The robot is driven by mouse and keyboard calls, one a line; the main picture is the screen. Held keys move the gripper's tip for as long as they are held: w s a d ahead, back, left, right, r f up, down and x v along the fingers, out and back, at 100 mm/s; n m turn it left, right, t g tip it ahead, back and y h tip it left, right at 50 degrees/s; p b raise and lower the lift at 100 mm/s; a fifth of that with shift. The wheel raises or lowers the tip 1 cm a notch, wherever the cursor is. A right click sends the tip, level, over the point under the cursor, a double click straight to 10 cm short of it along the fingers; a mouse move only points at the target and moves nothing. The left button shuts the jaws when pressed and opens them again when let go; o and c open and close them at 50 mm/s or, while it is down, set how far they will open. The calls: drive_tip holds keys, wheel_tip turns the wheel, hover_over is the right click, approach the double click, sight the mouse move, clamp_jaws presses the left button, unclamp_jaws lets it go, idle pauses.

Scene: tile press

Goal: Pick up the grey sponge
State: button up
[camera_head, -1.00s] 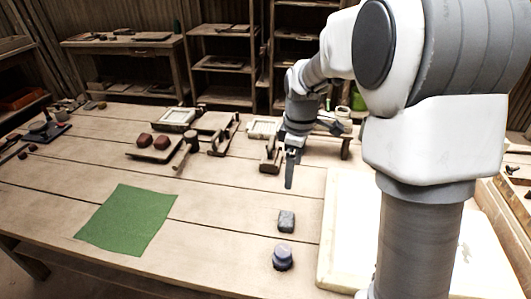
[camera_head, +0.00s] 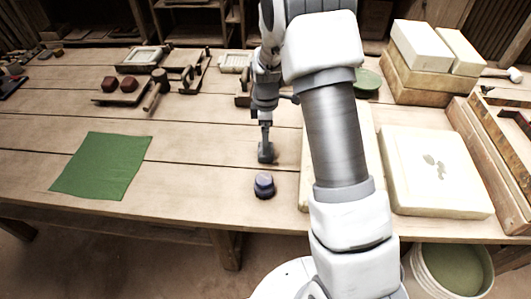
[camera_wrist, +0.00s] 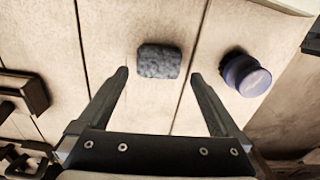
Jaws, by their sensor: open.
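The grey sponge (camera_wrist: 160,61) is a small dark grey block lying flat on the wooden table. In the wrist view it sits just beyond my two fingertips, centred between them. My gripper (camera_wrist: 158,75) is open and empty, with one finger on each side of the gap. In the head view my gripper (camera_head: 266,142) points down at the grey sponge (camera_head: 266,157), whose upper part it partly hides. I cannot tell the exact height left between them.
A purple-blue round pot (camera_wrist: 246,74) stands close to the right of the sponge; it also shows in the head view (camera_head: 264,186). A green cloth (camera_head: 101,165) lies to the left. A pale slab (camera_head: 436,172) lies to the right. The table between cloth and sponge is clear.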

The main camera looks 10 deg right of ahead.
wheel_tip(320, 180, down, 6)
drive_tip(key=shift+w+r+b, duration=0.1)
drive_tip(key=shift+b, duration=0.45)
drive_tip(key=c, duration=1.1)
drive_tip(key=shift+r, duration=0.1)
